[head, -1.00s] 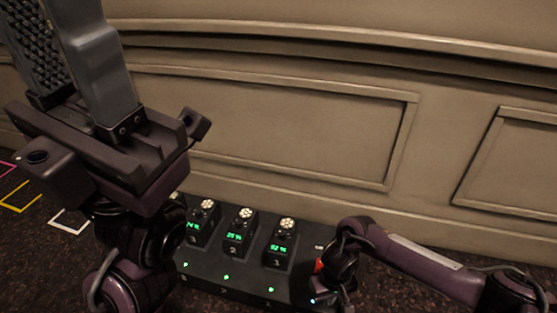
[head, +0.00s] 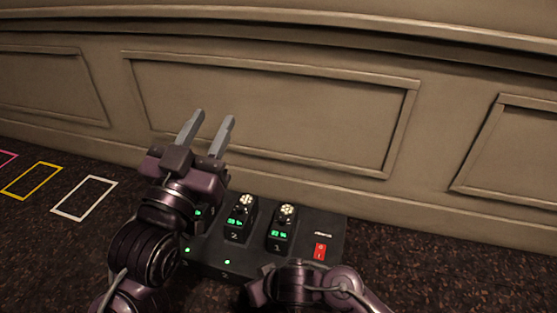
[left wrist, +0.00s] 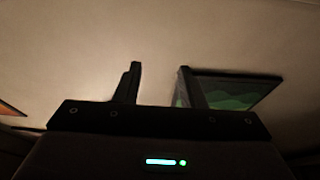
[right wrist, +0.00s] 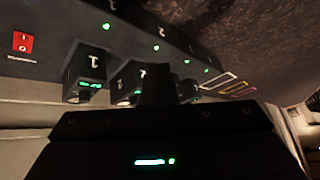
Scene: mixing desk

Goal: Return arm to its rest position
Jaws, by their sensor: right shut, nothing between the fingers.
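My left gripper (head: 213,117) points up in front of the wall, its two grey fingers apart with nothing between them. The left wrist view also shows its open fingers (left wrist: 160,72) against a pale surface. My right arm (head: 310,285) is low at the bottom of the head view, in front of the dark control box (head: 333,225); its fingers cannot be made out there. In the right wrist view my right gripper (right wrist: 156,75) has its fingers together and empty, near the numbered modules.
Module 2 (head: 238,223) and module 1 (head: 281,234) stand on the box with lit green displays; my left arm hides its left part. A red switch (head: 320,251) is at the right. White (head: 84,198) and yellow (head: 31,181) outlines mark the desk. A panelled wall (head: 270,110) stands behind.

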